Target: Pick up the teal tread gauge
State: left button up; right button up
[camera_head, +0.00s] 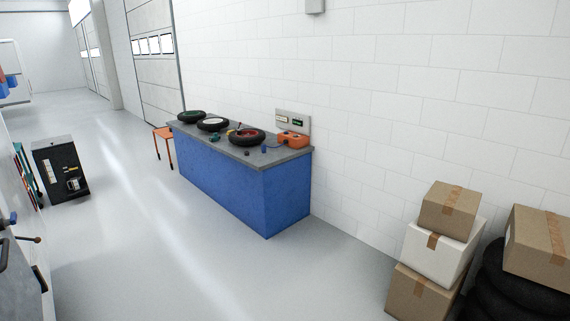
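A small teal-green item (213,138) lies on the grey top of the blue workbench (222,188), at the front edge near the middle. It may be the tread gauge, but it is too small to tell. A smaller dark greenish item (246,153) lies farther right on the same top, also unclear. The bench stands some distance away against the white wall. Neither of my grippers shows in the head view.
Tyres (247,137), an orange case (293,138) and a blue item (263,149) are on the bench. An orange stool (164,134) stands at its far end. Boxes (433,247) and stacked tyres (510,285) stand right. A black cabinet (60,171) stands left. Floor between is clear.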

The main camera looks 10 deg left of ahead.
aim_at(216, 138)
jog(key=i+j+u, duration=0.2)
jog(key=i+u, duration=0.25)
jog(key=i, duration=0.4)
jog(key=i+l+u, duration=0.1)
jog(key=i+u, duration=0.4)
jog(key=i, duration=2.75)
jog(key=i+z, duration=0.1)
jog(key=i, duration=0.5)
jog(key=i+j+z, duration=0.1)
jog(key=i, duration=0.5)
